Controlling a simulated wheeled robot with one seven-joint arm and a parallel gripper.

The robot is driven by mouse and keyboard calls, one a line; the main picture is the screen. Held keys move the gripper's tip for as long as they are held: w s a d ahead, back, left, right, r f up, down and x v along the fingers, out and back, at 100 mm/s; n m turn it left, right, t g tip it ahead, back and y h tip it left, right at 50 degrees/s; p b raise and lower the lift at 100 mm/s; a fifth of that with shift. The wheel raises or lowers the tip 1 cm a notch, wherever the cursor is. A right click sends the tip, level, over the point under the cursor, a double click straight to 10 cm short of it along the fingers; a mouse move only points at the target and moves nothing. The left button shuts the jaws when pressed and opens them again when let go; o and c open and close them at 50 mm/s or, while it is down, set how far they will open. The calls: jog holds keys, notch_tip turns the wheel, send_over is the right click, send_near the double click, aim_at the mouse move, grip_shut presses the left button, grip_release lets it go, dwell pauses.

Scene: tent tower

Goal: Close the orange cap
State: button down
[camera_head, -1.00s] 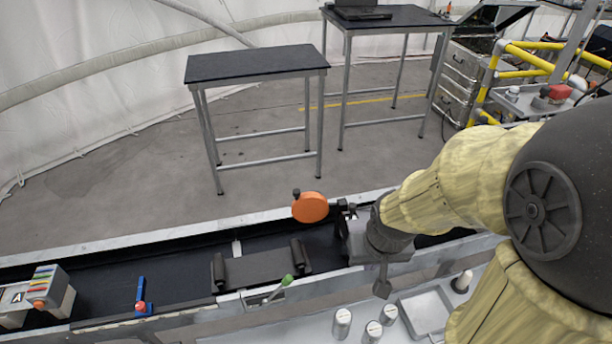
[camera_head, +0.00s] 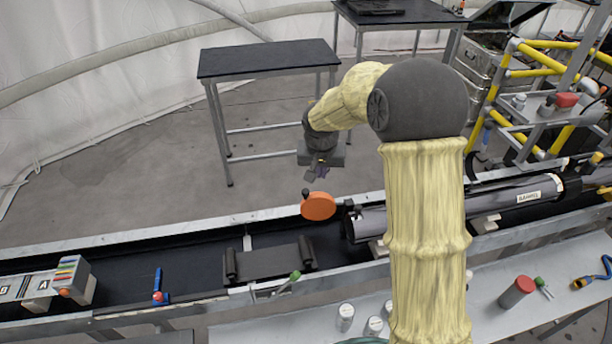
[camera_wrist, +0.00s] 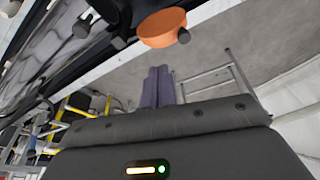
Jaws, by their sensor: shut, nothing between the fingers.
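The orange cap (camera_head: 318,206) is a round disc with a dark knob at its upper left. It stands swung out at the left end of a dark barrel (camera_head: 372,224) that lies in the trough. In the wrist view the orange cap (camera_wrist: 162,28) is at the top, beyond the fingertips and apart from them. My gripper (camera_head: 317,172) hangs just above and behind the cap in the head view. Its two purple-grey fingers (camera_wrist: 158,88) are together in the wrist view, with nothing between them.
The long black trough (camera_head: 200,255) runs across, holding a roller cradle (camera_head: 268,262) and a green-tipped lever (camera_head: 294,277). A dark table (camera_head: 265,60) stands behind. A red-topped can (camera_head: 516,292) stands on the front shelf at right.

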jog(key=w+a, duration=0.3)
jog(key=w, duration=0.2)
jog(key=shift+w+a+r+m+p, duration=0.15)
jog(key=shift+w+a+m+p, duration=0.1)
jog(key=shift+a+m+p, duration=0.15)
jog(key=p, duration=0.5)
send_over(322, 202)
jog(key=w+a, duration=0.4)
jog(key=a, duration=0.1)
notch_tip(322, 202, down, 9)
jog(key=shift+s+d+f, duration=0.15)
jog(key=shift+s+f, duration=0.1)
jog(key=shift+s, duration=0.3)
jog(key=shift+a, duration=0.2)
